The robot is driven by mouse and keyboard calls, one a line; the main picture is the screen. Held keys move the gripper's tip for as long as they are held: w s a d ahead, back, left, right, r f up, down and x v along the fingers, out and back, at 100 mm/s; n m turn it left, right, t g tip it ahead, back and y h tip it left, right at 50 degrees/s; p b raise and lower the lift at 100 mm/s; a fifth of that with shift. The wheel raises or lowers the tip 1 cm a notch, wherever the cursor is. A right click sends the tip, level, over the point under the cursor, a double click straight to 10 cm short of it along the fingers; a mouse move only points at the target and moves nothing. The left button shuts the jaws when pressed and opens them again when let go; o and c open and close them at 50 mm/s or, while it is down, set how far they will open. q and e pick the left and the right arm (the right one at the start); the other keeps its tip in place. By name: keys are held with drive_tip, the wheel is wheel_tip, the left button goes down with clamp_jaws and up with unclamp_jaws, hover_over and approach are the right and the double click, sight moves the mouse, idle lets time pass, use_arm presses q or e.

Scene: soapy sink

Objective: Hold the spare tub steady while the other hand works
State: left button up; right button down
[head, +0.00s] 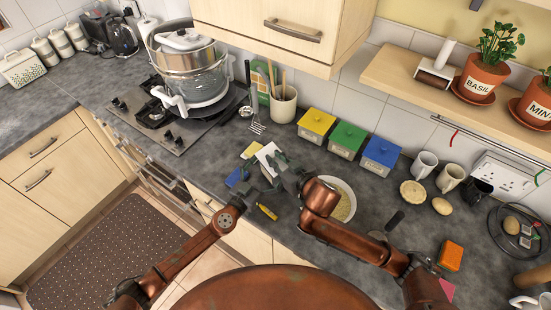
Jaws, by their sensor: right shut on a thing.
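My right gripper (279,166) is low over the counter, left of the bowl, with its fingers at a small pale object (266,152). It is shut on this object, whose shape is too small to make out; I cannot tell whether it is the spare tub. My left gripper (263,187) is close by, just below and left of the right one. Its fingers are dark and overlap the counter, so its opening is unclear. A white bowl (349,210) with pale yellowish contents stands partly hidden behind my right wrist.
Yellow (316,124), green (347,139) and blue (380,154) lidded boxes stand along the wall. A blue piece (236,177) and a yellow-and-black item (267,212) lie near my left gripper. Mugs (424,164) and an orange sponge (451,256) are right. The hob (178,126) is left.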

use_arm(q)
drive_tip(key=shift+s+d+r, duration=0.1)
drive_tip(key=shift+d, duration=0.15)
use_arm(e)
drive_tip(key=shift+s+a+r, duration=0.25)
drive_tip(key=shift+a+r, duration=0.15)
drive_tip(key=shift+r, duration=0.25)
use_arm(q)
drive_tip(key=shift+a, duration=0.15)
use_arm(e)
drive_tip(key=shift+w+d+r, duration=0.1)
drive_tip(key=shift+d+r, duration=0.1)
drive_tip(key=shift+r, duration=0.1)
use_arm(q)
drive_tip(key=shift+a, duration=0.1)
use_arm(e)
drive_tip(key=shift+r, duration=2)
use_arm(q)
drive_tip(key=o, duration=1.4)
